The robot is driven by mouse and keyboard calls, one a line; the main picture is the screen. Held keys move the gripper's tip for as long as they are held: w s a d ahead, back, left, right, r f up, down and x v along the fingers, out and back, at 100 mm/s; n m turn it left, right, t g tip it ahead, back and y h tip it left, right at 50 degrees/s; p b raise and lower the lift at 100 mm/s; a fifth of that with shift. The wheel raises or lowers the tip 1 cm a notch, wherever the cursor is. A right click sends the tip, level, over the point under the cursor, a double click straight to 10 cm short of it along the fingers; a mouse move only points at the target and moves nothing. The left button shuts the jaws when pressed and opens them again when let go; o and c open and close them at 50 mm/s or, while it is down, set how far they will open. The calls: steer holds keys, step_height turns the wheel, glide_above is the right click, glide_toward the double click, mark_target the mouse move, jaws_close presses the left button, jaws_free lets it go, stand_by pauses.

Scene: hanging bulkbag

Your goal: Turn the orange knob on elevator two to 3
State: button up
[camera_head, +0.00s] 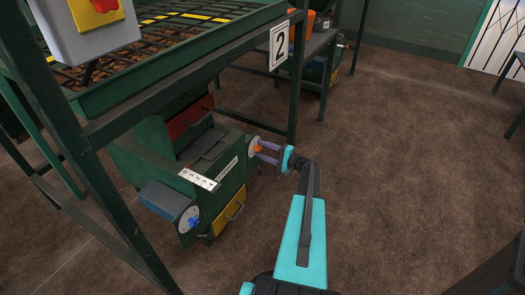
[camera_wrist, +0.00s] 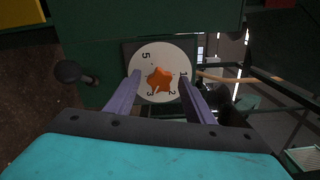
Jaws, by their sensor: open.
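The orange knob (camera_wrist: 159,79) is star-shaped and sits at the middle of a white numbered dial (camera_wrist: 147,57) in the wrist view. The numbers 5, 1, 2 and 3 show on the dial; I cannot tell for sure which one the knob points at. In the head view the orange knob (camera_head: 259,149) is on the right side of the green machine under the sign "2" (camera_head: 280,46). My gripper (camera_wrist: 158,92) is open, with one purple finger on each side of the knob. It also shows in the head view (camera_head: 266,152). Contact with the knob is unclear.
A blue knob (camera_head: 193,222) is on another dial at the machine's front. A yellow drawer (camera_head: 229,211) is beside it. Green frame posts (camera_head: 297,85) stand close to my arm. A black ball handle (camera_wrist: 68,71) is left of the dial.

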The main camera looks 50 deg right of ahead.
steer(key=p+v, duration=0.2)
steer(key=v, duration=1.1)
steer(key=shift+s, duration=0.3)
